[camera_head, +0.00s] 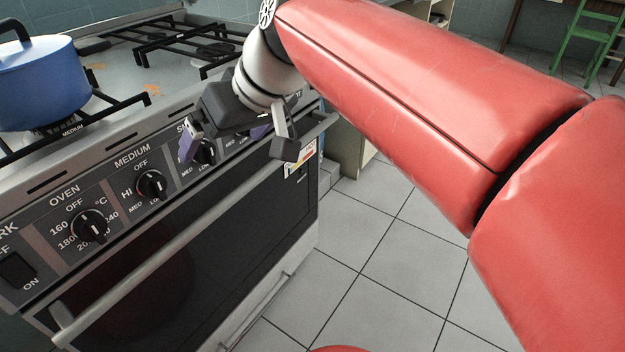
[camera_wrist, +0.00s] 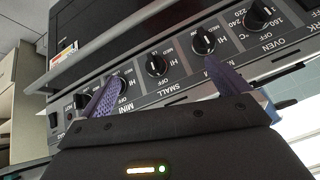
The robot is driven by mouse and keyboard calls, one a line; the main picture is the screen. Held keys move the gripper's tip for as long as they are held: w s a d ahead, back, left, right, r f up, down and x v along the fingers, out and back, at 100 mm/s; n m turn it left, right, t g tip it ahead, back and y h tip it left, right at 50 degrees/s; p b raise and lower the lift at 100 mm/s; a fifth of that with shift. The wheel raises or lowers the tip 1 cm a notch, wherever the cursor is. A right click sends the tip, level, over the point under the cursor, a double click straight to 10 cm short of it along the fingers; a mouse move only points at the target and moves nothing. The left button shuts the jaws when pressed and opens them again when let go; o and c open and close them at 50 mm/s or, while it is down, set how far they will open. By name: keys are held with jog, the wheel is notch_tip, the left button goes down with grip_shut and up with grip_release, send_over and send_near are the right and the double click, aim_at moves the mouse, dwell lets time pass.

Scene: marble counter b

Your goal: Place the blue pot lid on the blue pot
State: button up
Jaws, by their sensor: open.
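A blue pot (camera_head: 42,88) stands on the stove's grate at the left edge of the head view, cut off by the frame. A dark arched handle (camera_head: 14,27) rises at its top; I cannot tell whether it belongs to a lid or to the pot. No separate blue lid is seen. My gripper (camera_head: 237,146) is open and empty in front of the stove's knob panel, to the right of the pot and apart from it. In the wrist view my gripper (camera_wrist: 163,86) shows its two purple-padded fingers spread, with the panel behind them.
The stove has a knob panel (camera_head: 118,178), black grates (camera_head: 190,38) and an oven door with a long handle bar (camera_head: 180,240) along its front. Open tiled floor (camera_head: 375,270) lies to the right. A green chair (camera_head: 590,42) stands far back.

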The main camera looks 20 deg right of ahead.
jog(key=s+d+f+m+h, duration=0.2)
jog(key=s+d+f, duration=0.2)
jog(key=s+f, duration=0.2)
jog(key=s+d+f+m+h, duration=0.1)
jog(key=s+d+f, duration=0.3)
jog(key=f, duration=0.5)
jog(key=shift+s+m+h, duration=0.4)
jog(key=shift+s+h, duration=0.4)
jog(key=shift+s, duration=0.1)
jog(key=shift+f, duration=0.1)
jog(key=shift+c, duration=0.3)
